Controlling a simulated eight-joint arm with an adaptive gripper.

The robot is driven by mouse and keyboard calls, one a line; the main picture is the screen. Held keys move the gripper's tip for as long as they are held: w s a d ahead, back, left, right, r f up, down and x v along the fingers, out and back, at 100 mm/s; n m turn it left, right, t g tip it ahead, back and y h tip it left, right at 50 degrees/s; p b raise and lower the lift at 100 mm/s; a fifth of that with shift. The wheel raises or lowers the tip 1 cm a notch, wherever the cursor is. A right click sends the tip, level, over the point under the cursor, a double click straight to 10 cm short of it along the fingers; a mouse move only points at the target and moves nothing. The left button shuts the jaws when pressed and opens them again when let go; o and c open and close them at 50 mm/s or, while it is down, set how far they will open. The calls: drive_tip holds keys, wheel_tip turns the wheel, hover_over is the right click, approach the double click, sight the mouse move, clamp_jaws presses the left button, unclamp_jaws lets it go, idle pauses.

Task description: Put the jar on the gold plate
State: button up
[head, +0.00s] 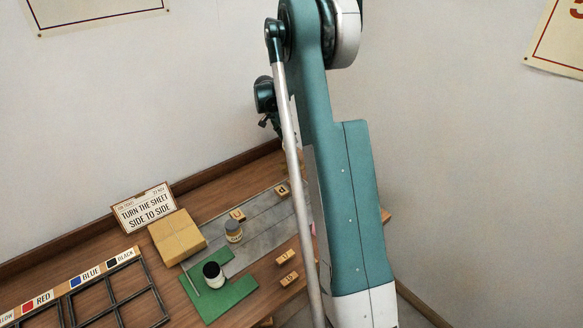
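A white jar with a black top (214,276) stands upright on a green mat (235,293) on the table. A second small jar, with a grey-brown top (233,231), stands behind it on a grey slab (262,240). I cannot make out a plate that is clearly gold; part of the table is hidden behind my arm. My gripper (271,124) is small and dark, high above the back of the table and partly hidden by my arm. It is well apart from both jars. Whether its fingers are open or shut does not show.
A tan wrapped block (177,238) lies left of the slab, before a sign (143,207). Small lettered wooden blocks (285,257) lie around the slab. A dark divided frame with colour labels (105,291) fills the front left. A thin rod (190,279) lies beside the white jar.

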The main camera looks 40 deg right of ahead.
sight(291, 147)
drive_tip(key=shift+s+d, duration=0.25)
drive_tip(key=shift+d, duration=0.4)
drive_tip(key=shift+f, duration=0.1)
drive_tip(key=shift+f, duration=3)
drive_tip(key=shift+f+b, duration=0.4)
drive_tip(key=shift+f, duration=1.5)
drive_tip(key=shift+f, duration=0.15)
drive_tip(key=o, duration=1)
